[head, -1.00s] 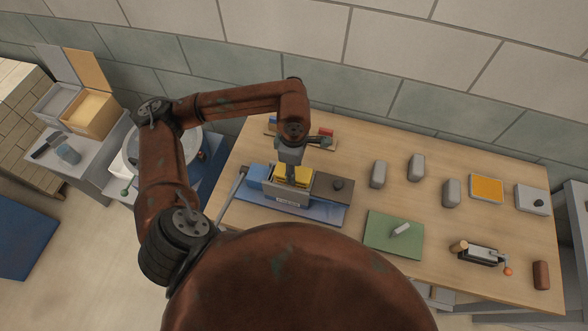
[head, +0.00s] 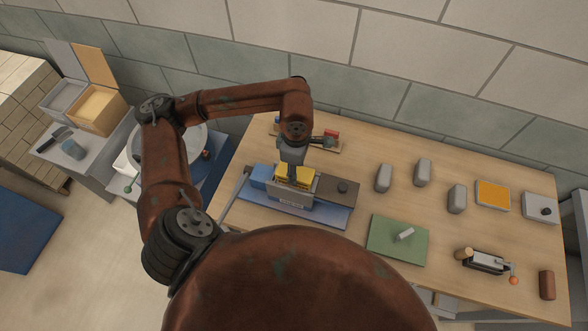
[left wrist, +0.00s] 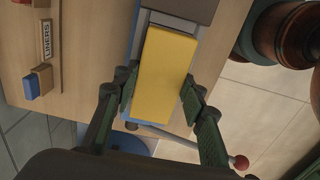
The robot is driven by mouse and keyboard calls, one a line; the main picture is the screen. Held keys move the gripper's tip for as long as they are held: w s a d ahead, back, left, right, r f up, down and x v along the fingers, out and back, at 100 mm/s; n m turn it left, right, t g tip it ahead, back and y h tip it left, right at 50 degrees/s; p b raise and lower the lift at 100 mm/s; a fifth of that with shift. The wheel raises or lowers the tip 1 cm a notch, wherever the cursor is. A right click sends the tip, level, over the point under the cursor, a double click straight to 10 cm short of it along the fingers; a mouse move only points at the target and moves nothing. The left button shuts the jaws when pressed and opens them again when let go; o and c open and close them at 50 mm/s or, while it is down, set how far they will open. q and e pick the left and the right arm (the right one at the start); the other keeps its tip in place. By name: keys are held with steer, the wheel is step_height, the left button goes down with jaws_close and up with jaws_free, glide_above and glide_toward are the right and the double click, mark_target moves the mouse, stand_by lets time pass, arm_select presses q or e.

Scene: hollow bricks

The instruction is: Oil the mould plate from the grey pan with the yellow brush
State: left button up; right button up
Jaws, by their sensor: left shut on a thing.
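My left gripper (head: 293,182) points down over a grey, labelled mould box (head: 290,197) on a blue base. Its green-padded fingers lie on either side of a yellow block-shaped thing (head: 309,176). This is the only yellow thing here that could be the brush; no bristles show. In the left wrist view the yellow block (left wrist: 165,75) fills the gap between the fingers (left wrist: 160,95). A dark plate with a knob (head: 330,192) adjoins the box on the right. My right gripper is not in view.
Several grey rounded blocks (head: 384,178) stand right of the box. A green mat (head: 388,250) with a pale piece is in front. A small labelled rack (head: 315,147) stands behind my gripper. A grey tray with a dark knob (head: 532,200) is at the far right.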

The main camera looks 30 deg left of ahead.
arm_select(q)
steer(key=shift+w+d, duration=0.1)
steer(key=shift+d, duration=0.35)
steer(key=shift+a+f, duration=0.1)
steer(key=shift+a, duration=0.05)
steer(key=shift+s+a+b, duration=0.2)
steer(key=shift+a+b, duration=0.3)
steer(key=shift+a, duration=0.2)
steer(key=shift+d, duration=0.15)
steer(key=shift+w+d+b, duration=0.2)
steer(key=shift+d+b, duration=0.1)
steer(key=shift+d, duration=0.4)
steer(key=shift+a, duration=0.15)
steer(key=shift+s+a+b, duration=0.2)
steer(key=shift+a+b, duration=0.2)
steer(key=shift+a, duration=0.25)
